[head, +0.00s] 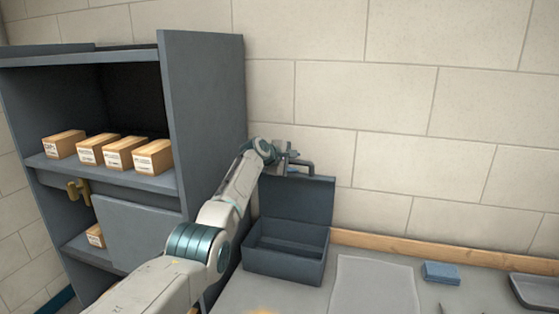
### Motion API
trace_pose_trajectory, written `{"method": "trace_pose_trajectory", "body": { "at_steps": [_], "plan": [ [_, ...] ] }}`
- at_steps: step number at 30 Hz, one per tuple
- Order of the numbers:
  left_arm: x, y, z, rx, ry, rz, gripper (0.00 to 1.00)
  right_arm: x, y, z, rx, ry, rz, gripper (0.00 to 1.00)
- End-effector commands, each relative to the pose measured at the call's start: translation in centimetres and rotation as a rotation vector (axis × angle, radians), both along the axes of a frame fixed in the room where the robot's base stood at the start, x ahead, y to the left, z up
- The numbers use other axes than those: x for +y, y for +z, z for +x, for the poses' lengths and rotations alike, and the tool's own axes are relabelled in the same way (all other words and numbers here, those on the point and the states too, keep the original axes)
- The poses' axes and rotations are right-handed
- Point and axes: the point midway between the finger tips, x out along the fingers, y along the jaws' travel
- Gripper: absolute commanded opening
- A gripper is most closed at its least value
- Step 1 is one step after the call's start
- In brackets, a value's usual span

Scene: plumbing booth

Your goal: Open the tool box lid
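The dark grey tool box (281,265) stands on the worktop next to the shelf unit. Its lid (298,199) is raised about upright at the back, and the inside of the box shows and looks empty. A dark handle-like bar (304,166) shows at the lid's top edge. My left arm reaches in past the box's left side, and my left gripper (289,161) is at the lid's top edge, by this bar. Its fingers are small and partly hidden, so I cannot tell whether they are open or hold the bar. My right gripper is not in view.
A grey shelf unit (205,120) with several cardboard boxes (119,151) stands at the left. On the worktop right of the tool box are a pale mat (375,287), a blue block (440,273) and a grey tray (537,290). A stone-block wall (420,110) is close behind.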

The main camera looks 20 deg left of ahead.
Motion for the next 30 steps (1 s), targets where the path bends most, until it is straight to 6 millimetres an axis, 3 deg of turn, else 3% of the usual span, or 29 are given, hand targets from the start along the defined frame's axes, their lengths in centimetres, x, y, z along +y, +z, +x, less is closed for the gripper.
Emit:
{"method": "trace_pose_trajectory", "body": {
  "at_steps": [21, 30],
  "plan": [
    [3.3, 3.3, -6.6, -0.001, 0.002, 0.002, 0.40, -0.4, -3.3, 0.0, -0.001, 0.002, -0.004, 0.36],
    [3.9, 4.2, -7.8, 0.002, 0.003, 0.001, 0.40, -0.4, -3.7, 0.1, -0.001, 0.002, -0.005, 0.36]
  ]
}}
